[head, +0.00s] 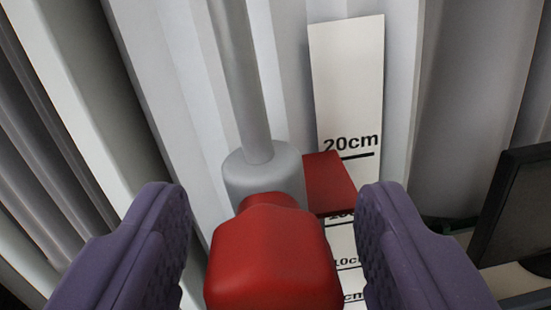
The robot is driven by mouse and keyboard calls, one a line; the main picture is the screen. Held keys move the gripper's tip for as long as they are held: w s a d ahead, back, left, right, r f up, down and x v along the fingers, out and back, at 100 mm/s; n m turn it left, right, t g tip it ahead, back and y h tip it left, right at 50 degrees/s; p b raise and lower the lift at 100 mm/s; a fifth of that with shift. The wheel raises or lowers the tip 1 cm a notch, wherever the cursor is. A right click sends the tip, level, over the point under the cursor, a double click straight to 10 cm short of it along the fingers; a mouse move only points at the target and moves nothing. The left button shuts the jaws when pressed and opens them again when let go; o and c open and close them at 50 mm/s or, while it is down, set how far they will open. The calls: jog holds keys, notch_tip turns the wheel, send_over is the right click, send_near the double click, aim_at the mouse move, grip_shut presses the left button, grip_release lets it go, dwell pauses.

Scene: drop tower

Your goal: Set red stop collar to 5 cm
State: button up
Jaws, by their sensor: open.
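The red stop collar's rounded red block (275,262) is in the lower middle of the head view. A grey cylindrical hub (265,173) sits behind it around a grey vertical rod (240,80). A flat red pointer (330,182) sticks out to the right of the hub, over a white scale (347,80). The pointer lies just below the 20cm mark and partly covers the mark under it; a 10cm mark shows lower down. My gripper (274,225) is open, with one purple finger on each side of the red block and a visible gap on both sides.
Pale ribbed wall panels (170,80) stand behind the rod. A dark monitor (515,215) stands at the right edge on a light surface (510,280). Dark grey folds (45,130) fill the left edge.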

jog(key=shift+w, duration=0.7)
jog(key=shift+c, duration=0.4)
grip_shut()
notch_tip(320, 180, down, 15)
jog(key=b, duration=1.5)
jog(key=shift+d, duration=0.1)
jog(key=shift+o, duration=0.4)
grip_release()
